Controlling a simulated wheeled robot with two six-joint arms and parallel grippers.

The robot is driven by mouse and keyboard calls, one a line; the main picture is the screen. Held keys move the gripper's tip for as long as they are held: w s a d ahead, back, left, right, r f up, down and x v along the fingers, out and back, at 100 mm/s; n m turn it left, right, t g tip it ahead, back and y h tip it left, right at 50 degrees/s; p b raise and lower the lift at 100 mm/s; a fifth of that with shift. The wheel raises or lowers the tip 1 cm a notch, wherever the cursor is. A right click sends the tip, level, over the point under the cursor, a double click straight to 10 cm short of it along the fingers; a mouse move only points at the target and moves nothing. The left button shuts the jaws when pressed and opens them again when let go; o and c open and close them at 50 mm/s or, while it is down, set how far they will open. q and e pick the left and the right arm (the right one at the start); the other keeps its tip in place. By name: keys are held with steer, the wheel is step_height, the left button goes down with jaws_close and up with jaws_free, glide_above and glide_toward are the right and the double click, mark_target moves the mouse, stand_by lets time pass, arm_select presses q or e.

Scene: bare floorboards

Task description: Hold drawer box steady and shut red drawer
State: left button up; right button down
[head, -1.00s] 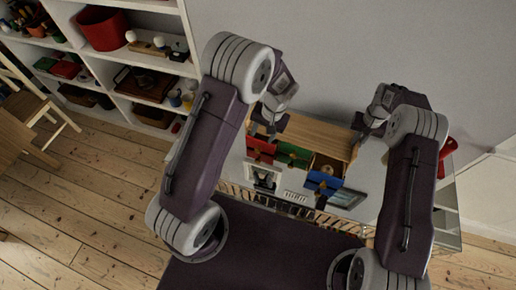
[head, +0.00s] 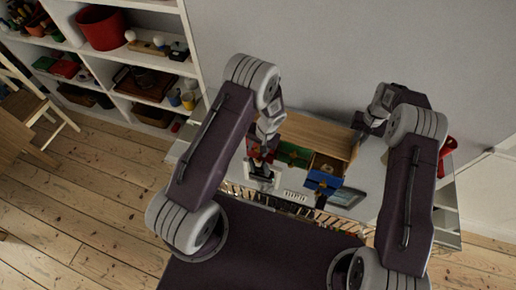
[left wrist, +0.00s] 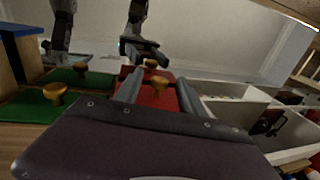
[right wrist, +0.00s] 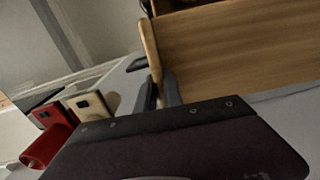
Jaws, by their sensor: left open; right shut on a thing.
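The wooden drawer box (head: 318,133) stands on a grey-white table against the wall. Its red drawer (left wrist: 158,98) has a round wooden knob (left wrist: 158,83) and is mostly hidden behind my left gripper in the head view. My left gripper (head: 262,158) is open in front of the red drawer, its fingers on either side of the knob in the left wrist view. My right gripper (right wrist: 160,92) is shut on the side panel of the drawer box, at its right end in the head view.
Green drawer fronts (head: 293,155) sit beside the red one. A blue drawer (head: 323,180) is pulled out, with something inside. A framed picture (head: 348,197) lies to its right.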

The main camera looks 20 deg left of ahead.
arm_select(q)
jaws_close()
stand_by(1.4)
